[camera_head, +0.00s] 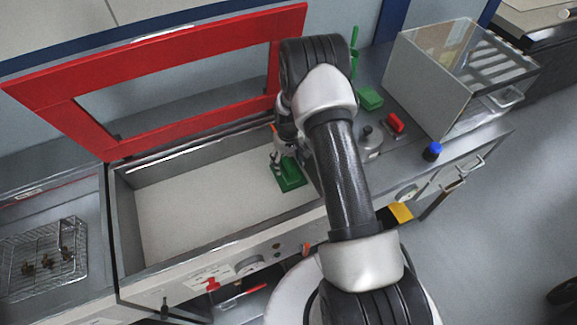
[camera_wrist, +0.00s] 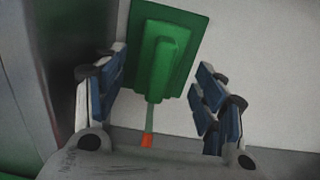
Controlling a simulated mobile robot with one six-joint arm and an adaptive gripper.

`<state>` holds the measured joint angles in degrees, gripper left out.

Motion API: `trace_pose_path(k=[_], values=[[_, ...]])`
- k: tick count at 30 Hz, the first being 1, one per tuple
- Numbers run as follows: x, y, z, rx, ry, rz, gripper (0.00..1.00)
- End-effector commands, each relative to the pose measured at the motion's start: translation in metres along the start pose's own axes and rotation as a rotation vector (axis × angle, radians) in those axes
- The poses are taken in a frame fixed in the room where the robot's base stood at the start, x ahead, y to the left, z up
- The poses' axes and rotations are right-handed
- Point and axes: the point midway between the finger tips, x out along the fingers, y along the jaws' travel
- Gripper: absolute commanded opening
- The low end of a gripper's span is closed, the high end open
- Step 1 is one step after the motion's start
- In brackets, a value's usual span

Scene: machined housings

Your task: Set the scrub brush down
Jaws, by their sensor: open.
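The green scrub brush (camera_head: 291,174) lies on the pale floor of the open-topped basin (camera_head: 200,203), near its right end. In the wrist view the brush (camera_wrist: 166,62) shows as a flat green plate with a raised block and a thin stem ending in an orange tip. My gripper (camera_wrist: 158,84) is open, with one blue-padded finger on each side of the brush's stem end and gaps between them. In the head view my arm partly hides the gripper, and its fingertips are hard to make out.
A red-framed lid (camera_head: 50,98) stands raised behind the basin. A wire basket (camera_head: 42,262) with several brown parts sits at left. At right are another green item (camera_head: 369,98), a red item (camera_head: 396,122), a blue-topped item (camera_head: 432,151) and a clear-sided box (camera_head: 430,80). The basin's left and middle are bare.

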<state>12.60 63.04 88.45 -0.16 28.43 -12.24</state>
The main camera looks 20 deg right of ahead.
Motion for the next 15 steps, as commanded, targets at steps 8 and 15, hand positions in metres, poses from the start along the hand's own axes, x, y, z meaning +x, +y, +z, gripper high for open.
trace_pose_path(k=[8, 15], values=[[-0.061, 0.0, -0.001, 0.0, 0.002, 0.0, 0.64], [-0.085, -0.001, -0.001, 0.0, 0.004, 0.001, 0.64]])
